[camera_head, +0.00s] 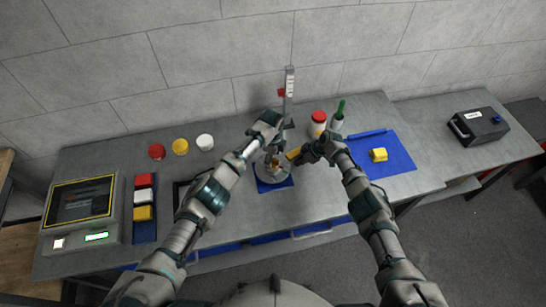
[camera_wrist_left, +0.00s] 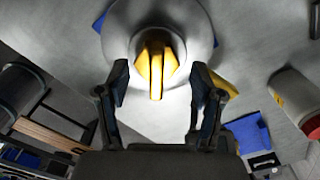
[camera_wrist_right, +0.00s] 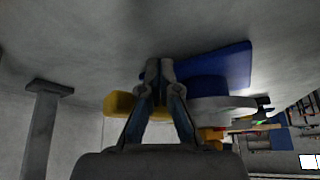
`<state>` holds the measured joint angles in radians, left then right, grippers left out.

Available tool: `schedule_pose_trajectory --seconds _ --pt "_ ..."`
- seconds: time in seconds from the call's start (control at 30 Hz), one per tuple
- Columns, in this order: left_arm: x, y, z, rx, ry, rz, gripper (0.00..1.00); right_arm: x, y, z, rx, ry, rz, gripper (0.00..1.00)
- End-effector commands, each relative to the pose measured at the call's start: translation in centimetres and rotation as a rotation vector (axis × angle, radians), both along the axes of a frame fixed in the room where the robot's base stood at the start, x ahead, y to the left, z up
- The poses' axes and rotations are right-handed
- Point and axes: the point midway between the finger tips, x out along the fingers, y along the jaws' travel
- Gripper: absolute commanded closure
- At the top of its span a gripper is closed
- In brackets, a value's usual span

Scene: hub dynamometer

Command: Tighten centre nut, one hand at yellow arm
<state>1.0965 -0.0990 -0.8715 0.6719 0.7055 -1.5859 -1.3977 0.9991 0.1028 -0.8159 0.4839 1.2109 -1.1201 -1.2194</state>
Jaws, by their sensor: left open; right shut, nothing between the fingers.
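The round hub (camera_head: 272,174) stands on a small blue mat (camera_head: 262,187) in the middle of the bench. In the left wrist view the yellow centre nut (camera_wrist_left: 157,62) sits on the pale disc (camera_wrist_left: 205,25). My left gripper (camera_head: 276,147) is over the hub; in its wrist view (camera_wrist_left: 158,85) its fingers are apart, with the nut beyond and between them, apparently untouched. The yellow arm (camera_head: 293,153) sticks out right of the hub. My right gripper (camera_head: 299,158) is shut and empty beside it; the arm (camera_wrist_right: 121,103) shows behind the closed fingertips (camera_wrist_right: 160,68). Contact there cannot be told.
A grey upright post (camera_head: 289,85) stands behind the hub. A red-capped jar (camera_head: 318,124) and a green-topped bottle (camera_head: 337,117) stand close behind my right gripper. A display console (camera_head: 82,205) stands at left.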

Motion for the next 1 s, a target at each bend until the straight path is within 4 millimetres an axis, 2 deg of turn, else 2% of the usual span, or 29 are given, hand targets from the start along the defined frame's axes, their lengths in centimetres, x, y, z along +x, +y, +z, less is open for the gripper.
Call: schedule_pose_trajectory --seconds 0.17,0.7,1.0 --pt "0.0 0.0 0.6 0.0 0.0 -0.001 0.33 0.0 0.0 0.0 -0.001 0.0 0.0 1.0" --pt "0.0 0.0 6.5 -0.001 -0.001 0.0 0.33 0.0 0.0 0.0 -0.001 0.0 0.0 1.0" --pt "-0.1 0.0 7.5 0.0 0.001 0.001 0.33 0.0 0.0 0.0 -0.001 0.0 0.0 1.0"
